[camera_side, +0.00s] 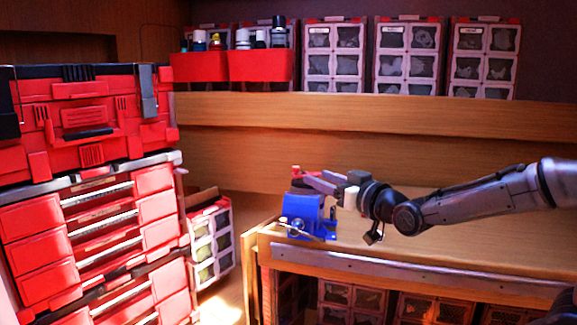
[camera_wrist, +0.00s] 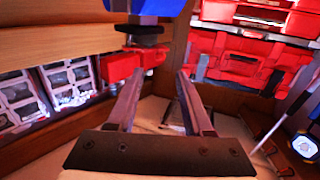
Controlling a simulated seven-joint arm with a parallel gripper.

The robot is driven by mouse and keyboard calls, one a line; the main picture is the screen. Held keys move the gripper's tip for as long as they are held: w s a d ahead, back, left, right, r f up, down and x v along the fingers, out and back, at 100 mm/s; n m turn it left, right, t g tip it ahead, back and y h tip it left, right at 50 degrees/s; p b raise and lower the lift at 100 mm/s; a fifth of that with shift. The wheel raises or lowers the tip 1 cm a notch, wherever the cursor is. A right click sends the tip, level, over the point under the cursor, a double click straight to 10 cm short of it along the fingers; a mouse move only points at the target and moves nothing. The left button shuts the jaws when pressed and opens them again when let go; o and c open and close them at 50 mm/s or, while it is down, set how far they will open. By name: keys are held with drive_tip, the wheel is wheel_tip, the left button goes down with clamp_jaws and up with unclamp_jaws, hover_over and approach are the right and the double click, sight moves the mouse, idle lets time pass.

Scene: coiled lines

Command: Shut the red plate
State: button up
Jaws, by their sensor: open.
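Several red surfaces show, and I cannot tell for sure which is the red plate. A small red piece (camera_side: 298,172) shows above the blue vise (camera_side: 308,213) on the bench, close to my fingertips. In the wrist view a red block (camera_wrist: 120,67) sits just beyond and left of my fingertips, below a dark part with the blue body (camera_wrist: 150,6) above it. My gripper (camera_side: 312,181) reaches left over the vise. Its fingers (camera_wrist: 160,76) are apart with nothing seen between them. Contact with the red piece cannot be told.
A red tool chest (camera_side: 85,120) with several drawers stands at the left. A red-edged organizer (camera_side: 210,243) sits between it and the wooden bench (camera_side: 440,235). Red bins (camera_side: 260,66) and clear-windowed boxes (camera_side: 405,55) line the shelf behind.

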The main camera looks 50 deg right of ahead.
sight(294, 167)
drive_tip(key=x, duration=1.3)
drive_tip(key=shift+s, duration=0.1)
clamp_jaws()
